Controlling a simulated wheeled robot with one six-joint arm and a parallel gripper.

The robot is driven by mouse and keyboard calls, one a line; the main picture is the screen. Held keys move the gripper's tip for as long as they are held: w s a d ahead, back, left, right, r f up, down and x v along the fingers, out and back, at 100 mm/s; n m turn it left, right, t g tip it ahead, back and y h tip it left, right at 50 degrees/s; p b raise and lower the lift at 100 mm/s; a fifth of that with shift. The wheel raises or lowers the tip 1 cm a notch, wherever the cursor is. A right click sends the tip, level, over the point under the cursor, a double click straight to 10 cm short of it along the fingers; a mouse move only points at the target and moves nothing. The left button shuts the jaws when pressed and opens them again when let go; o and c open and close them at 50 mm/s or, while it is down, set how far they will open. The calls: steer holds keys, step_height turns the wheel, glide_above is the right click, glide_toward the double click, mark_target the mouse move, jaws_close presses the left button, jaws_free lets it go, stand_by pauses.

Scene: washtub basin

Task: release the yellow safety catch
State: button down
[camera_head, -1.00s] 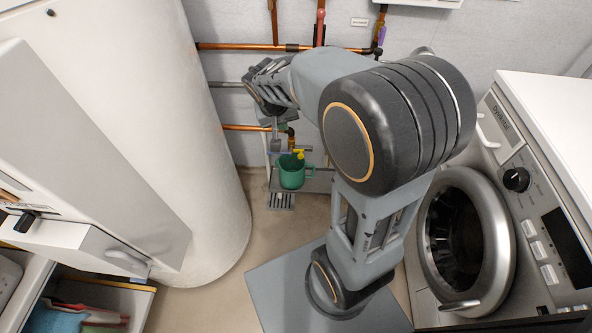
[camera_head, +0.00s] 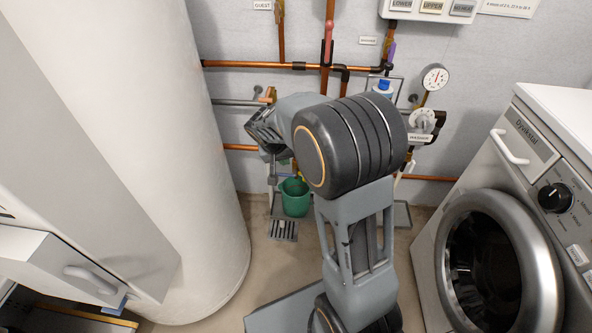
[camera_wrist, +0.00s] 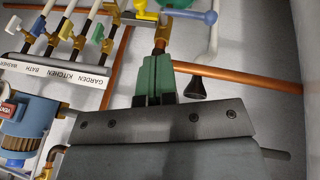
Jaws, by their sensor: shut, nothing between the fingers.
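A yellow piece that looks like the safety catch (camera_wrist: 146,11) shows at the top edge of the wrist view, partly cut off. It sits by a blue lever with a round end (camera_wrist: 209,17), above a brass fitting (camera_wrist: 163,35). My gripper (camera_wrist: 157,62) has green fingers closed together with nothing between them. In this view the fingertips lie just below the brass fitting; I cannot tell whether they touch it.
A manifold labelled GARDEN, KITCHEN and BATH (camera_wrist: 66,69) carries several coloured levers on the left of the wrist view. A copper pipe (camera_wrist: 250,82) and black cone (camera_wrist: 196,88) are close to the fingers. A white tank (camera_head: 165,150) and washing machine (camera_head: 500,230) flank the arm.

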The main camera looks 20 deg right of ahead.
steer(key=s+d+b+x, duration=0.1)
steer(key=b+x, duration=0.4)
steer(key=x, duration=0.8)
steer(key=shift+s+d, duration=0.3)
steer(key=shift+d, duration=0.05)
steer(key=shift+r, duration=0.15)
